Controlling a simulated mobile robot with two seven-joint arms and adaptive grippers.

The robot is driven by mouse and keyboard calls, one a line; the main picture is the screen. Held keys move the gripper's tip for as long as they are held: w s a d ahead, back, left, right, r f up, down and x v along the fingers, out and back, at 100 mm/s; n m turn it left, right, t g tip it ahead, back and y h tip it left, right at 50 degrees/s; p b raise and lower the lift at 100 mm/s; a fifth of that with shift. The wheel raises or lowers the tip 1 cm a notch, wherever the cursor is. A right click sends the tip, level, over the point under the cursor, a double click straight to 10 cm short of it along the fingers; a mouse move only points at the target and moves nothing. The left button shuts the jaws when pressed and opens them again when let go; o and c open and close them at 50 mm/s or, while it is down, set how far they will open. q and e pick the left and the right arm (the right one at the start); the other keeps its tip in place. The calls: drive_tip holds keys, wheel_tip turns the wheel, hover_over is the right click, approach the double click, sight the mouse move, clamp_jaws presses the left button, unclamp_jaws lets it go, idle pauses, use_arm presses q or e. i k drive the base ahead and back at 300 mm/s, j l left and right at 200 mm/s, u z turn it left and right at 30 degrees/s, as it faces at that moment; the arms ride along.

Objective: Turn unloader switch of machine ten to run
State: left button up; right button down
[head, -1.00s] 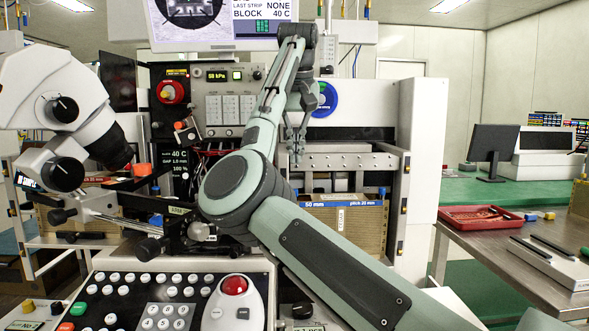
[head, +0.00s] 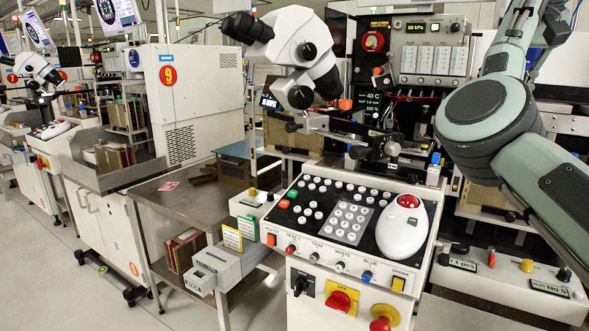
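The near machine has a white control console (head: 345,215) with white buttons, a keypad and a red trackball (head: 408,201). No number ten is readable on it. Several knobs and switches show: a black rotary knob (head: 300,286) and a red knob on a yellow plate (head: 341,301) on the console front. A low white box at the bottom right (head: 490,290) carries a yellow knob (head: 527,265) and black switches (head: 564,275). I cannot read which is the unloader switch. My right gripper (head: 532,72) is mostly hidden behind its forearm, high at the right, apart from these controls. My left gripper is out of view.
A microscope (head: 290,48) stands over the console. A white cabinet marked 9 (head: 190,90) stands behind. The floor at the left (head: 50,270) is clear.

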sight(528, 266)
drive_tip(key=k+j, duration=0.1)
drive_tip(key=k, duration=0.45)
drive_tip(key=k+j, duration=0.15)
drive_tip(key=k, duration=0.35)
